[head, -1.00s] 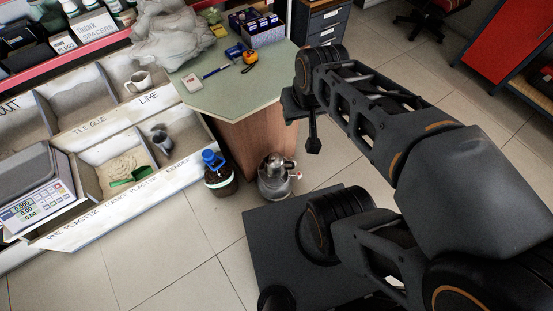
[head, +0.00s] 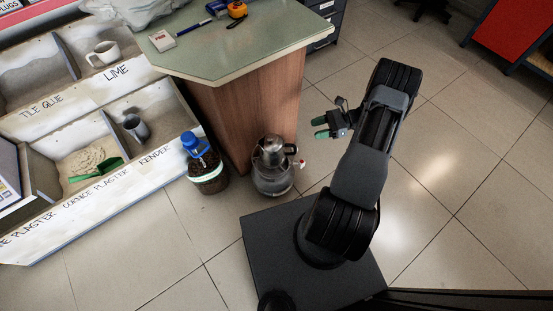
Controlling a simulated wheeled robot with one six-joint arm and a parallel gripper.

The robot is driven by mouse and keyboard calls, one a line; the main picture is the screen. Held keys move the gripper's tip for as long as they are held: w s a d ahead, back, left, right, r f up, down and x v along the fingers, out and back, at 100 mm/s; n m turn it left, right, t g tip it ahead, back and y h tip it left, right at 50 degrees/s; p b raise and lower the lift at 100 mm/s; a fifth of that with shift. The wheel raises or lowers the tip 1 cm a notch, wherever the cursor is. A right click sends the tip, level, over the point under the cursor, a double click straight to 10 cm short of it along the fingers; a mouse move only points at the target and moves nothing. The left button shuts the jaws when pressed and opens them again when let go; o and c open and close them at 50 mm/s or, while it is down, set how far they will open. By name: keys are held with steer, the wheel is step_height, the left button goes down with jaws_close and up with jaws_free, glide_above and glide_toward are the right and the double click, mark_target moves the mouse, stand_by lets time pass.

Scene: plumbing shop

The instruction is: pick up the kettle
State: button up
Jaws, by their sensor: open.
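The kettle (head: 271,150) is a small metal pot with a dark handle. It stands upright on a round grey metal heater or canister (head: 271,181) on the floor, by the wooden side of the counter. My gripper (head: 321,128) is open and empty, with green-tipped fingers pointing left. In the picture it is to the right of the kettle and a little higher, apart from it. The exact depth between them is hard to tell.
The green-topped counter (head: 237,50) is just behind. Bins with a mug (head: 103,54) and a green scoop (head: 97,172) lie at left. Tiled floor is clear at right.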

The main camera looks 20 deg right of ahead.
step_height(320, 180, down, 11)
steer(key=s+d+m+t+y+b, duration=0.2)
steer(key=d+m+t+b, duration=0.1)
steer(key=m+t, duration=0.1)
glide_toward(289, 145)
steer(key=shift+m+t, duration=0.3)
steer(key=x, duration=0.4)
steer(key=shift+w+a+f+b, duration=0.15)
steer(key=shift+a+f+b, duration=0.15)
steer(key=shift+f, duration=0.05)
steer(key=shift+b+x, duration=0.65)
steer(key=shift+x, duration=2)
steer(key=shift+w+f, duration=0.1)
steer(key=shift+c, duration=0.3)
jaws_close()
